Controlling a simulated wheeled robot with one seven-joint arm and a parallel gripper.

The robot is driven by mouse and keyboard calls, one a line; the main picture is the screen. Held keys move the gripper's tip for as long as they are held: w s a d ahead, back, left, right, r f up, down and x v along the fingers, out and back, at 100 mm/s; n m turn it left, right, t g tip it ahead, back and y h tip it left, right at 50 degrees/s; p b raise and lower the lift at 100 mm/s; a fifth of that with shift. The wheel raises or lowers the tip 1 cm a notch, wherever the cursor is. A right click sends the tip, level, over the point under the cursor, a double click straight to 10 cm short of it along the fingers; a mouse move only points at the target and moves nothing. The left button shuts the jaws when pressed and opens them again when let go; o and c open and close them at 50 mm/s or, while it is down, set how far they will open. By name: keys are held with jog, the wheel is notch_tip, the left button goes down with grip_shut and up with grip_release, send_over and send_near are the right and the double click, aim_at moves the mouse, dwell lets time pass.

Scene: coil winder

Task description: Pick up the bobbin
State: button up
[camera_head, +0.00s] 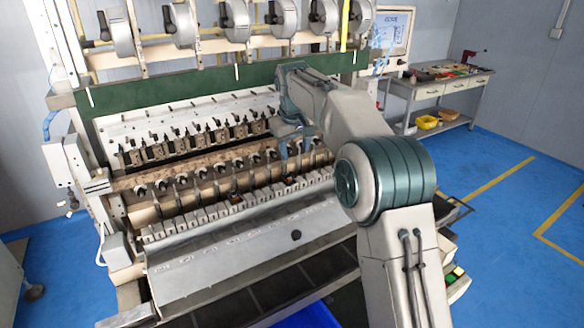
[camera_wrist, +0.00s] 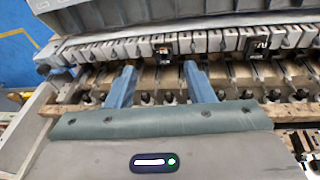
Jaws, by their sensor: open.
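A small dark bobbin-like piece with an orange-brown part (camera_wrist: 163,50) sits in the row of pale blocks on the winder. It lies just beyond and between my fingertips in the wrist view. A similar dark piece (camera_wrist: 257,45) sits farther right in the same row. In the head view two small dark pieces show along the block row, one near my gripper (camera_head: 289,180) and one farther left (camera_head: 234,196). My gripper (camera_wrist: 161,72) is open, its two blue fingers spread over the spindle row with nothing between them. In the head view my arm partly hides it.
The coil winder (camera_head: 240,252) fills the middle, with a sloped metal front panel. A green beam (camera_head: 190,82) and large grey discs (camera_head: 236,20) stand above and behind the spindle rows. A workbench (camera_head: 450,82) with yellow bins stands at back right. Blue floor at right is clear.

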jog(key=w+a, duration=0.2)
jog(key=w, duration=0.1)
jog(key=p, duration=0.2)
send_over(288, 175)
jog(key=s, duration=0.3)
jog(key=f, duration=0.8)
jog(key=shift+w+d+f, duration=0.1)
jog(key=shift+d, duration=0.25)
jog(key=shift+a+p+x, duration=0.15)
jog(key=shift+p+x, duration=0.25)
jog(key=shift+x, duration=1)
jog(key=shift+a+p+x, duration=0.1)
jog(key=shift+p+x, duration=0.3)
jog(key=shift+x, duration=1)
jog(key=c, duration=0.8)
